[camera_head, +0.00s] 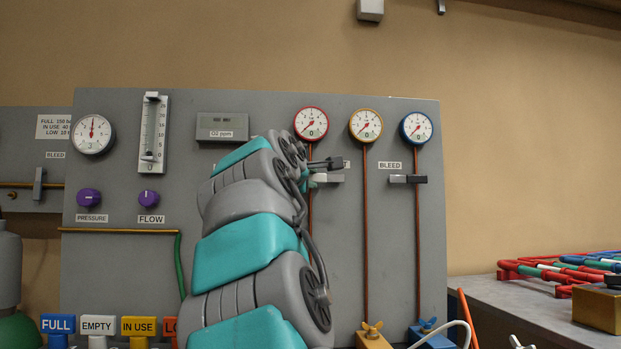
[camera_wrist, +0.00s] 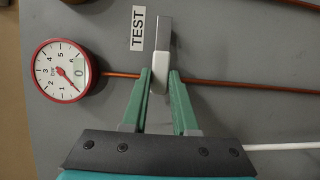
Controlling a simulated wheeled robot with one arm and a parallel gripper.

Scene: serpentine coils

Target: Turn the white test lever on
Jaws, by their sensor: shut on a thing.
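The white test lever (camera_wrist: 160,70) sits on the grey panel beside the TEST label (camera_wrist: 137,28) in the wrist view. Its pale end lies over a copper pipe, and a grey bar (camera_wrist: 163,34) extends from it, crosswise to the pipe. My gripper (camera_wrist: 162,77) has its green fingers on either side of the pale end and is shut on it. In the head view my arm hides most of this spot; only a grey bar (camera_head: 328,178) shows beside my gripper (camera_head: 313,180).
A red-rimmed gauge (camera_wrist: 62,70) is close to the lever. Gold-rimmed (camera_head: 365,125) and blue-rimmed (camera_head: 416,128) gauges and a BLEED lever (camera_head: 408,179) are to the right. Red pipe coils (camera_head: 560,270) lie on a bench at the right.

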